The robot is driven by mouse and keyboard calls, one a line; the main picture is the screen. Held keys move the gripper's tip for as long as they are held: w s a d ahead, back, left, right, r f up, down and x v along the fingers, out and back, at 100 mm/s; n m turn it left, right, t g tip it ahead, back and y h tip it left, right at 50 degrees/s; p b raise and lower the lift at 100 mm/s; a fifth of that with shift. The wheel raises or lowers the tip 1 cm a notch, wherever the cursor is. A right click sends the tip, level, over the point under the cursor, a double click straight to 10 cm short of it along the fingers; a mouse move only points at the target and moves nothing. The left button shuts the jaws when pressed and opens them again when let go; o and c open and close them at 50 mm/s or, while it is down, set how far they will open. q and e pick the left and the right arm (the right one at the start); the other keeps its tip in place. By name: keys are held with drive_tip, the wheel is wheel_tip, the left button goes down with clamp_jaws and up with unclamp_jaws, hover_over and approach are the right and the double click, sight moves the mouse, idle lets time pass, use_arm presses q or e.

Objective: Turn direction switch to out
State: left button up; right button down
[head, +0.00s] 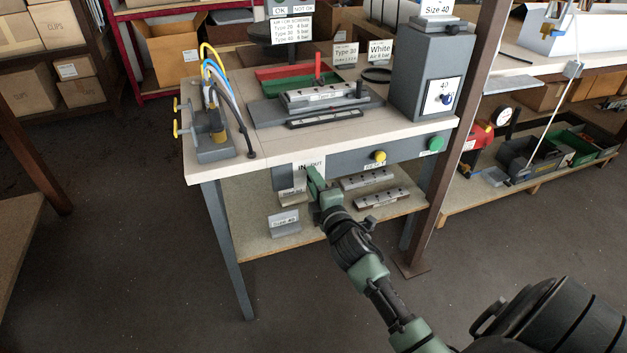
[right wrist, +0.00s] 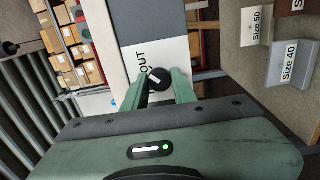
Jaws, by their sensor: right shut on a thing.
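The direction switch is a round black knob (right wrist: 159,78) with a white mark, set on a white label on the grey front panel below the tabletop. In the right wrist view the word OUT shows beside the knob, and the white mark is slanted. The IN/OUT label (head: 312,165) also shows in the head view, where the gripper hides the knob. My right gripper (head: 313,174) is at this label. In the right wrist view its green fingers (right wrist: 159,84) are shut on the knob, one on each side. My left gripper is not in view.
A yellow button (head: 379,156) and a green button (head: 435,144) sit further right on the panel. Below is a shelf (head: 250,224) with profiles and a Size 40 holder (head: 284,223). A brown post (head: 457,140) stands close to the right of the table.

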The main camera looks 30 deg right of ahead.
drive_tip(key=c, duration=1.1)
unclamp_jaws()
drive_tip(key=shift+d, duration=0.1)
drive_tip(key=shift+c, duration=0.2)
drive_tip(key=shift+s, duration=0.1)
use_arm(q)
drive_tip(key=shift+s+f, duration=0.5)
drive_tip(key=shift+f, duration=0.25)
use_arm(e)
drive_tip(key=v, duration=0.7)
drive_tip(key=shift+s, duration=0.35)
